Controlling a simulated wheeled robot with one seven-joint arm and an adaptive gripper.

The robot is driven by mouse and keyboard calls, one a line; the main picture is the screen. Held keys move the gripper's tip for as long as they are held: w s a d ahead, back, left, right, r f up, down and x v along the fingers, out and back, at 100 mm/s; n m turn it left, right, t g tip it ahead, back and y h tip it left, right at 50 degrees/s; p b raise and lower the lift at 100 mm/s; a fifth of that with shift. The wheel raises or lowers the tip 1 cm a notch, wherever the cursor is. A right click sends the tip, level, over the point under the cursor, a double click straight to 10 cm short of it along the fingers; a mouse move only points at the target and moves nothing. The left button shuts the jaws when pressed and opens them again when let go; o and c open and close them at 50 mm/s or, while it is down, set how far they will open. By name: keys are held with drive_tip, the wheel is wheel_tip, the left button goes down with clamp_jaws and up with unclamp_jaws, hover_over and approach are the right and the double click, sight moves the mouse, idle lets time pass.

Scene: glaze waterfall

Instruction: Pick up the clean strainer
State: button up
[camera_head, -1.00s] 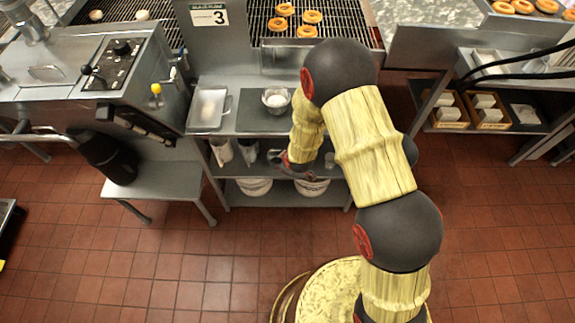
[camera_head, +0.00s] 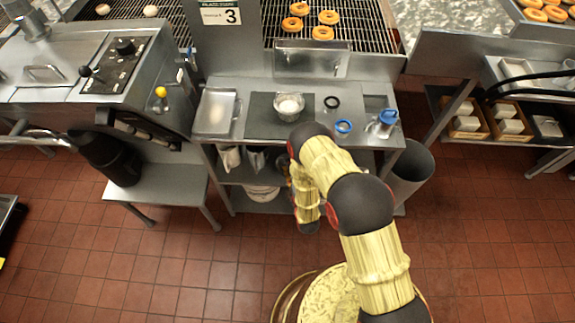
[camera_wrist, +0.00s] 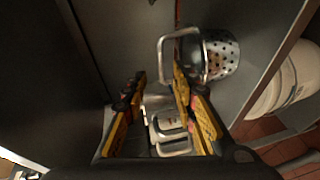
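In the wrist view a perforated metal strainer (camera_wrist: 220,58) with a bent metal handle (camera_wrist: 163,62) sits at the upper right. My gripper (camera_wrist: 159,82) is open, its two yellow-padded fingers apart. The right finger's tip overlaps the strainer's handle side in the picture; I cannot tell whether they touch. More metal pieces with loop handles (camera_wrist: 172,130) show between and beyond the fingers. In the head view my arm reaches in under the worktable, and my gripper and the strainer are hidden there.
The worktable holds a metal tray (camera_head: 214,112), a bowl with white contents (camera_head: 288,106), a black ring (camera_head: 332,102), a blue ring (camera_head: 343,126) and a blue-topped container (camera_head: 387,120). A white bucket (camera_wrist: 290,82) stands near the strainer. A grey bin (camera_head: 411,170) stands right of the table.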

drive_tip(key=b+x, duration=0.2)
drive_tip(key=x, duration=0.4)
drive_tip(key=shift+w+f, duration=0.1)
drive_tip(key=shift+f, duration=0.15)
drive_tip(key=shift+c, duration=1.1)
clamp_jaws()
